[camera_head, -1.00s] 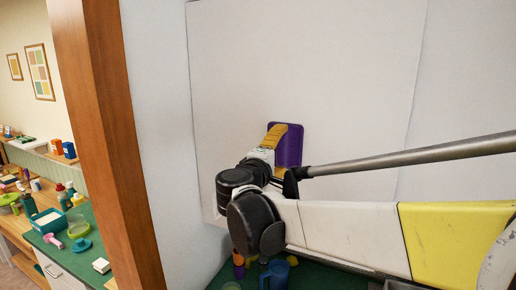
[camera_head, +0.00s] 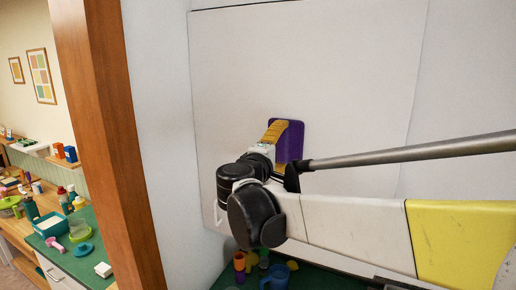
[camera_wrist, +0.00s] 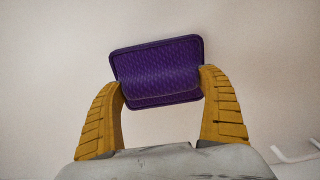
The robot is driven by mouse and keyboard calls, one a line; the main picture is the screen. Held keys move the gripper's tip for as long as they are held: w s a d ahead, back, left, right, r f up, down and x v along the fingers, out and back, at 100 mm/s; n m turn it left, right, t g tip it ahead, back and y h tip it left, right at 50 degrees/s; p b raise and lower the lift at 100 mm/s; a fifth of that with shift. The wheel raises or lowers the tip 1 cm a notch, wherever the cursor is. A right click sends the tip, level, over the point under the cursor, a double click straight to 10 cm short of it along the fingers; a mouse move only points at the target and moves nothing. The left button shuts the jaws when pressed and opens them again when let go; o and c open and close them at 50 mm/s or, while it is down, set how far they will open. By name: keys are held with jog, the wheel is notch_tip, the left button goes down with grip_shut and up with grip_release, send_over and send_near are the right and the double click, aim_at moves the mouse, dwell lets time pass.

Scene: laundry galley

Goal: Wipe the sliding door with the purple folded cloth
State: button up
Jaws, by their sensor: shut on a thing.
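The purple folded cloth (camera_wrist: 158,72) is between the two yellow fingers of my gripper (camera_wrist: 162,95) in the wrist view. The fingers press on its left and right edges. In the head view the cloth (camera_head: 292,142) lies flat up against the white sliding door (camera_head: 340,70), with my gripper (camera_head: 280,134) beside it. Whether the cloth fully touches the door cannot be told. The door panel is plain and pale; my arm hides its lower right part. A white handle (camera_wrist: 296,152) shows at the lower right in the wrist view.
A green counter (camera_head: 310,277) below the door holds a blue mug (camera_head: 277,274) and orange cups (camera_head: 239,264). A wooden post (camera_head: 110,140) stands at the left. Beyond it, another counter carries bottles and tubs. The door face above my gripper is clear.

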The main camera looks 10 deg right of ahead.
aim_at(281, 164)
jog(key=shift+r+p, duration=1.15)
jog(key=shift+r, duration=0.8)
jog(key=shift+f+b, duration=3.45)
jog(key=shift+f, duration=1.1)
jog(key=shift+r+p, duration=3.15)
jog(key=shift+r, duration=1.35)
jog(key=shift+s, duration=0.1)
jog(key=v, duration=1)
